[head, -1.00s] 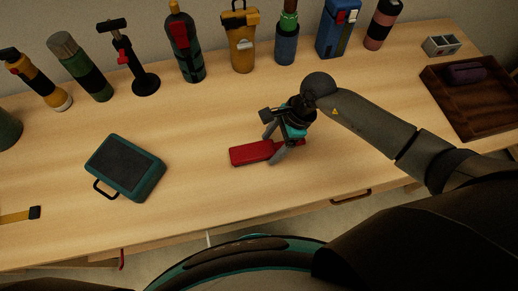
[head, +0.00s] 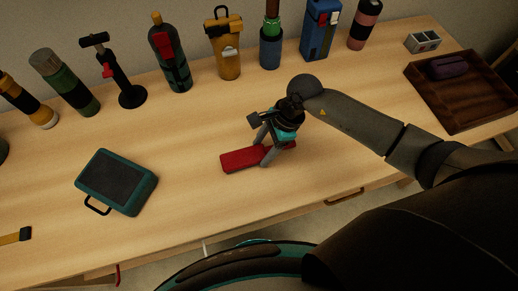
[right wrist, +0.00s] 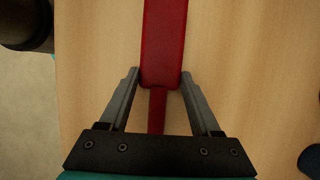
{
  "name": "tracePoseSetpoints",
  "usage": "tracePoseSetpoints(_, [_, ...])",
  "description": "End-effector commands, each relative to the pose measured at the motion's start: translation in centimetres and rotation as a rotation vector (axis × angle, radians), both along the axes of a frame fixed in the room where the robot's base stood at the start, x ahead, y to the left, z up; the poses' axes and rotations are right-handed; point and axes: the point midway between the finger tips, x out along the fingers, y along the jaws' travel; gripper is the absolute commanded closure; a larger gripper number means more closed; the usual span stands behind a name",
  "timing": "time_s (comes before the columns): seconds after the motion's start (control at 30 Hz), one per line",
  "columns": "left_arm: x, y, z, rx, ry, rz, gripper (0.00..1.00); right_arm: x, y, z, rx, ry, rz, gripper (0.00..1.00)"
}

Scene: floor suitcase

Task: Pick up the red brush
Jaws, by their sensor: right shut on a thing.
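The red brush (head: 240,159) lies flat-looking on the wooden table near the middle of the head view, its broad end to the left. My right gripper (head: 257,154) is over its right part, with one finger on each side. In the right wrist view, the brush (right wrist: 163,45) runs between the two fingers, its narrow handle toward the palm. My right gripper (right wrist: 160,74) is shut on the brush near where the handle meets the broad part. Whether the brush touches the table is hard to tell. My left gripper is not in view.
A teal case (head: 117,181) lies to the left on the table (head: 180,140). Several bottles and tools stand along the back, including a yellow bottle (head: 223,46). A brown tray (head: 463,114) with a purple item is at the right. The table around the brush is clear.

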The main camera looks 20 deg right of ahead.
Motion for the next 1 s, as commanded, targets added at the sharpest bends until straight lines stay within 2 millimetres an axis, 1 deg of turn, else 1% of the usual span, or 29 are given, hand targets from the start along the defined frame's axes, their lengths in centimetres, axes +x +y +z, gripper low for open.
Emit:
tracePoseSetpoints(0.17, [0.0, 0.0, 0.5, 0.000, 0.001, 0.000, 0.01, 0.1, 0.0, 2.0, 0.000, -0.004, 0.003, 1.00])
tracePoseSetpoints(0.27, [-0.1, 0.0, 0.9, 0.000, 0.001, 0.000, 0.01, 0.2, 0.0, 3.9, 0.000, -0.007, 0.003, 1.00])
tracePoseSetpoints(0.37, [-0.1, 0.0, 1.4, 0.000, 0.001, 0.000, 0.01, 0.2, -0.1, 6.6, -0.001, -0.008, 0.003, 1.00])
tracePoseSetpoints(0.5, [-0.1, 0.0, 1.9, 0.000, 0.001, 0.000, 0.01, 0.2, 0.0, 10.9, 0.000, -0.009, 0.003, 1.00])
tracePoseSetpoints(0.6, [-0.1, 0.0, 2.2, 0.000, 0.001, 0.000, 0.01, 0.2, 0.0, 13.6, 0.000, -0.008, 0.003, 1.00])
tracePoseSetpoints(0.7, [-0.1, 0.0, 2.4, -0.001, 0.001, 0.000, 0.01, 0.1, 0.0, 15.9, 0.000, -0.007, 0.002, 1.00])
tracePoseSetpoints(0.83, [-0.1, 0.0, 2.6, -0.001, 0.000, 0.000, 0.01, 0.1, 0.0, 18.1, 0.000, -0.005, 0.001, 1.00])
tracePoseSetpoints(0.9, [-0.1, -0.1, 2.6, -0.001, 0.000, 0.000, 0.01, 0.1, 0.0, 18.9, 0.001, -0.004, 0.000, 1.00])
tracePoseSetpoints(1.0, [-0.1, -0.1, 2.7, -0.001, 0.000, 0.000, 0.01, 0.0, 0.0, 19.5, 0.001, -0.001, 0.001, 1.00])
